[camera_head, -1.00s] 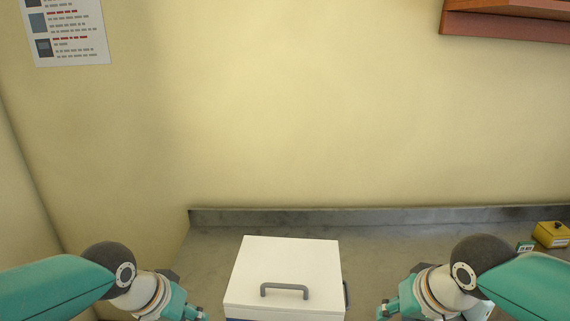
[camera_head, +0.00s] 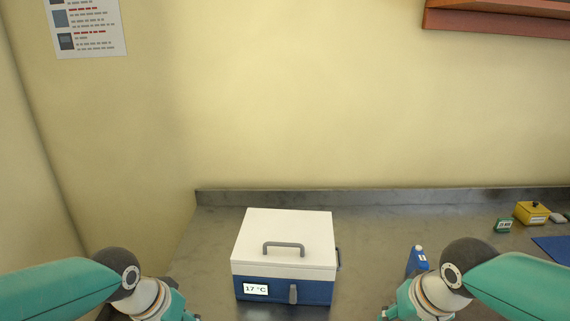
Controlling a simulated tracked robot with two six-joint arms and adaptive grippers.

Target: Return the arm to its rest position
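My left arm comes in at the lower left, and its gripper (camera_head: 180,311) is cut off by the bottom edge of the picture. My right arm comes in at the lower right, and its gripper (camera_head: 392,311) is also mostly below the edge. I cannot see either pair of fingertips well enough to tell open from shut. The culture incubator (camera_head: 284,290) stands on the bench between the two arms, apart from both. It has a blue body, a white lid with a grey handle, a front latch, and a display reading 17 °C. The lid is down.
A blue bottle-like item (camera_head: 417,261) with a white top stands beside my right arm. The grey bench (camera_head: 370,225) is clear behind the incubator. A wooden shelf (camera_head: 500,18) hangs upper right.

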